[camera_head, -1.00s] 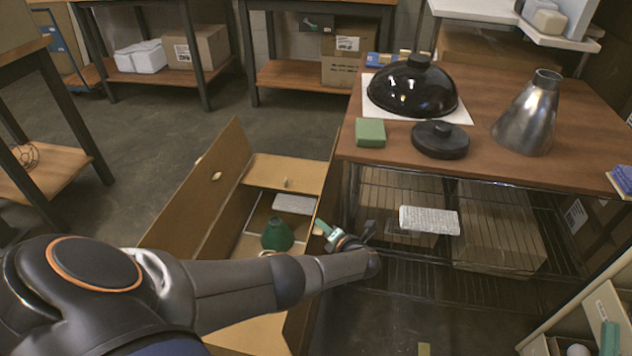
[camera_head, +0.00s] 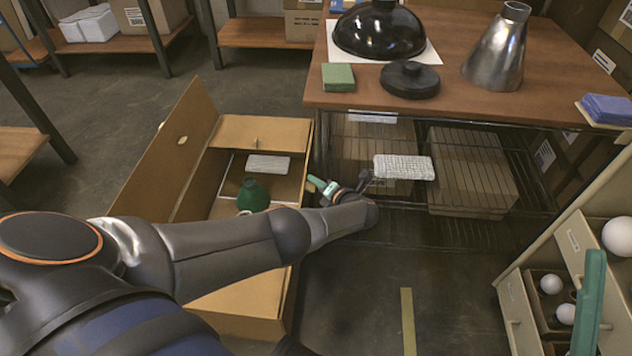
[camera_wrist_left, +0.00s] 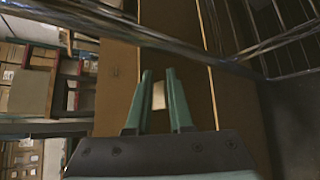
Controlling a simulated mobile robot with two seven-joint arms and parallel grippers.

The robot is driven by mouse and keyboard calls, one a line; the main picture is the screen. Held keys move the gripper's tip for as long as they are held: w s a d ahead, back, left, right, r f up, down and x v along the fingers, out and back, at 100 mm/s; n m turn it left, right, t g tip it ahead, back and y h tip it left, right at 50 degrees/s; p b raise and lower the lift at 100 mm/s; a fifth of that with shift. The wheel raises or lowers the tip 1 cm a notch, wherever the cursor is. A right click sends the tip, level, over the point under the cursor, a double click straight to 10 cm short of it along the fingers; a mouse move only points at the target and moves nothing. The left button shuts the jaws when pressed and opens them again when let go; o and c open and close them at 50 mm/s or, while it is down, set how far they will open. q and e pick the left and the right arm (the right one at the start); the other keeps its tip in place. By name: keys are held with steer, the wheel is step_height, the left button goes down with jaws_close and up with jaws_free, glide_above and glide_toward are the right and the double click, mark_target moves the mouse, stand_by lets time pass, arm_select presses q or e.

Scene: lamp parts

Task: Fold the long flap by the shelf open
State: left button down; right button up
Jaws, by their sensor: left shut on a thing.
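An open cardboard box (camera_head: 228,328) stands on the floor left of the shelf (camera_head: 470,225). Its far-left long flap (camera_head: 165,165) stands up, with a hand hole in it. The long flap by the shelf shows as a brown panel (camera_wrist_left: 118,85) in the wrist view; in the head view it is nearly edge-on and partly behind my arm. My left gripper (camera_head: 322,186) is at this flap, between box and shelf. In the wrist view its green fingers (camera_wrist_left: 159,85) are close around a pale patch on the flap, shut on it.
A green lampshade (camera_head: 252,195) and a pale packet (camera_head: 268,165) lie in the box. Wire racks with cartons (camera_head: 470,175) sit close right of my gripper. A parts bin (camera_head: 515,310) stands at lower right. Floor between is clear.

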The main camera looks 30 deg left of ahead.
arm_select(q)
steer(key=shift+s+f, duration=0.55)
steer(key=shift+f, duration=0.2)
steer(key=c, duration=1)
jaws_free()
arm_select(e)
steer(key=shift+w, duration=0.1)
arm_select(q)
steer(key=shift+s+d+r, duration=0.1)
steer(key=shift+d+r, duration=0.05)
steer(key=shift+w+r+p+v, duration=0.15)
steer(key=shift+p+v, duration=0.65)
steer(key=shift+v, duration=0.35)
steer(key=shift+w+r+p+v, duration=0.2)
steer(key=shift+p+v, duration=0.55)
steer(key=shift+v, duration=0.45)
steer(key=shift+w+r+p+v, duration=0.1)
steer(key=shift+w+p+v, duration=0.05)
steer(key=shift+p+v, duration=0.85)
arm_select(e)
steer(key=w+d+f+m+g+h, duration=0.1)
steer(key=w+f+m+g+h, duration=0.1)
steer(key=w+f+m+h, duration=0.4)
steer(key=shift+w+d+f+h, duration=0.15)
steer(key=shift+w+f+h, duration=0.2)
steer(key=shift+f+h, duration=1.2)
